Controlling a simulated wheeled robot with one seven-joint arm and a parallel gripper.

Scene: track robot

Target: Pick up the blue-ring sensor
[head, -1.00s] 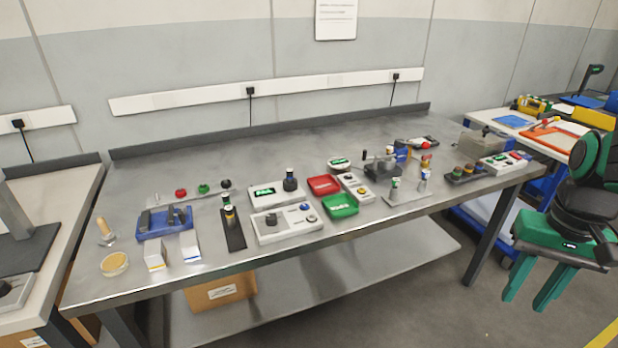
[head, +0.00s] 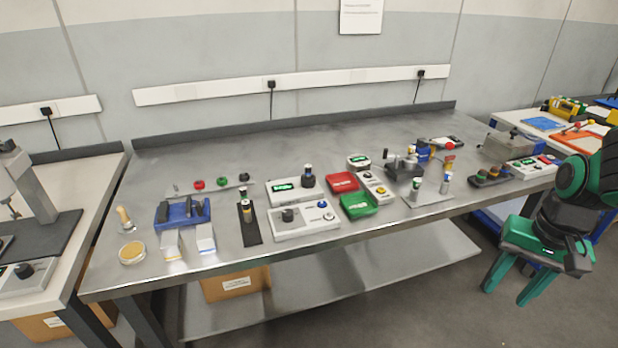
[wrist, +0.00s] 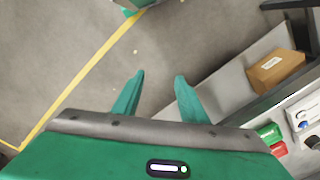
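Several small upright cylindrical sensors stand on the steel bench; their ring colours are too small to read surely. One dark sensor (head: 308,174) stands at the white box with a green display. Another dark sensor (head: 246,211) stands on a black strip. Two silvery ones, a left one (head: 416,187) and a right one (head: 446,183), stand on a grey plate; the right one seems to carry a bluish band, but I cannot tell for certain. My green gripper (head: 508,291) hangs in front of the bench's right end, open and empty. In the wrist view its fingers (wrist: 159,80) point over bare floor.
The bench (head: 330,135) has a clear back strip. A cardboard box (head: 236,284) sits on the lower shelf. Floor around my gripper is free.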

